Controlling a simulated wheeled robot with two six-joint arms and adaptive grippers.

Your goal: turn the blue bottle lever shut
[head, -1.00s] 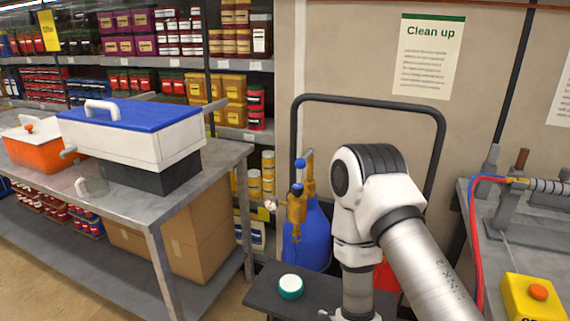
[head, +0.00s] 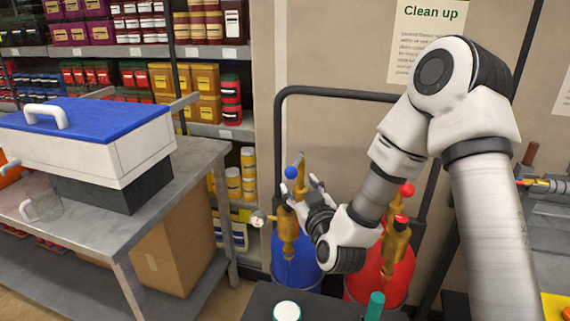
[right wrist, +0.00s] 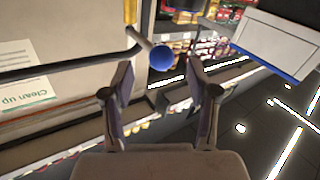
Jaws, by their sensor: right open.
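The blue bottle (head: 290,262) stands in a dark cart frame, with a brass valve (head: 287,229) on top. Its lever ends in a blue ball (head: 292,172), beside the fingers of my right gripper (head: 301,188). In the right wrist view the lever's blue ball (right wrist: 161,58) lies ahead of my open right gripper (right wrist: 160,75), in line with the gap between the fingertips. The grey lever stem (right wrist: 143,40) runs up and left from it to a yellow part. I cannot tell if a finger touches the ball. My left gripper is not in view.
A red bottle (head: 398,266) with a red-topped valve stands right of the blue one, partly behind my right arm. The cart's dark handle (head: 335,92) arches behind. A grey table (head: 190,160) with a blue-lidded box (head: 85,130) stands left.

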